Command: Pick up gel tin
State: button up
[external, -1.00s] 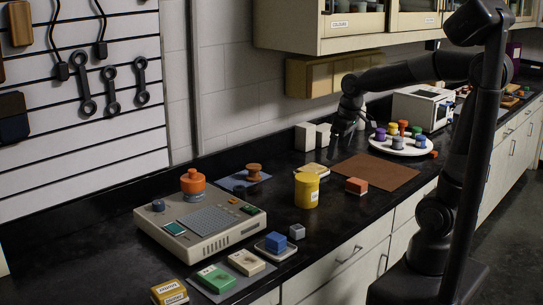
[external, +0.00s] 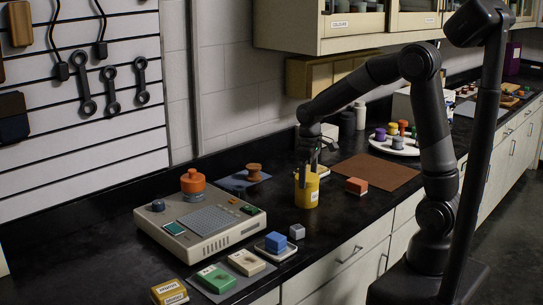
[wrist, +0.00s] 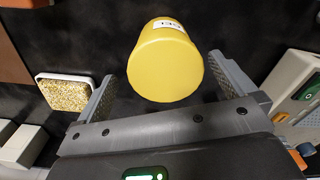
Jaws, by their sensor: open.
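The yellow cylindrical tin (external: 307,194) stands upright on the black counter, near its middle. It also shows in the wrist view (wrist: 165,65), with a white label on its side that looks like it reads "GEL". My gripper (external: 309,172) is at the tin's upper part, pointing down. In the wrist view, my gripper's open fingers (wrist: 163,72) lie on either side of the tin. A dark gap shows on the left, and a narrower one on the right. The tin's top is partly covered by the gripper in the external view.
An orange-red block (external: 356,186) is right of the tin, by a brown mat (external: 385,173). A grey console (external: 200,229) with an orange knob stands left. A white-rimmed dish with grainy contents (wrist: 66,92) lies close by the left finger. A small grey cube (external: 297,231) is in front.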

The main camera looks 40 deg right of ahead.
aim_at(307, 188)
jog(key=f, duration=0.5)
jog(key=shift+a+f, duration=0.3)
jog(key=shift+c, duration=0.2)
jog(key=c, duration=1.3)
jog(key=shift+r, duration=0.15)
